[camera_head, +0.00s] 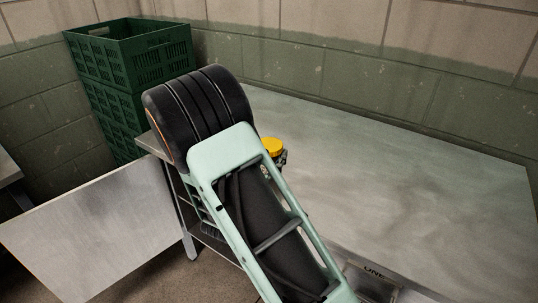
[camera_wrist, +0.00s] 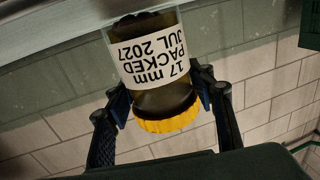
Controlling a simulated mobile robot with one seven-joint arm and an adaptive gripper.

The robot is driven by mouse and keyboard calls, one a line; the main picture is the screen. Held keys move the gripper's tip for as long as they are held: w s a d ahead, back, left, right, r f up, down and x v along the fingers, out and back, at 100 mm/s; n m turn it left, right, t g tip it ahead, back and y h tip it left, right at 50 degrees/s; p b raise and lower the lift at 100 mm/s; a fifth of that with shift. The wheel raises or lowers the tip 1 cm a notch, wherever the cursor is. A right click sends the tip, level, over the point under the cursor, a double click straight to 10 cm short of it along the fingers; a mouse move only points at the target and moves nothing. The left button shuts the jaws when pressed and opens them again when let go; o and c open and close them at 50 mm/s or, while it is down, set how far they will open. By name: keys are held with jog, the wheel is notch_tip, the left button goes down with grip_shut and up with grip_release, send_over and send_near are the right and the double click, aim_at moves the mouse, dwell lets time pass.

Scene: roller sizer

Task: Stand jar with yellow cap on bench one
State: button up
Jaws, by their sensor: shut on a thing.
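The jar with a yellow cap (camera_wrist: 155,62) is in the wrist view, with a white label reading "17 mm PACKED JUL 2027" and dark contents. My gripper (camera_wrist: 163,100) is shut on the jar near its cap end, one finger on each side. In the head view the yellow cap (camera_head: 272,146) shows just beyond my arm, which hides most of the jar. Bench one (camera_head: 420,165) is the grey metal bench at the right, with a plate reading "ONE" on its front. I cannot tell whether the jar touches the bench.
Stacked dark green crates (camera_head: 150,60) stand at the back left by the block wall (camera_head: 330,60). A grey panel or table surface (camera_head: 95,235) lies at the lower left. The visible top of bench one is clear to the right of my arm.

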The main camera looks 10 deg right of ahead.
jog(key=o, duration=1)
jog(key=shift+f, duration=0.2)
jog(key=o, duration=0.5)
jog(key=shift+c, duration=0.2)
jog(key=shift+r, duration=0.1)
jog(key=shift+r, duration=0.15)
jog(key=shift+s+a, duration=0.2)
jog(key=v, duration=1.1)
jog(key=shift+s+a, duration=0.1)
jog(key=shift+s, duration=0.1)
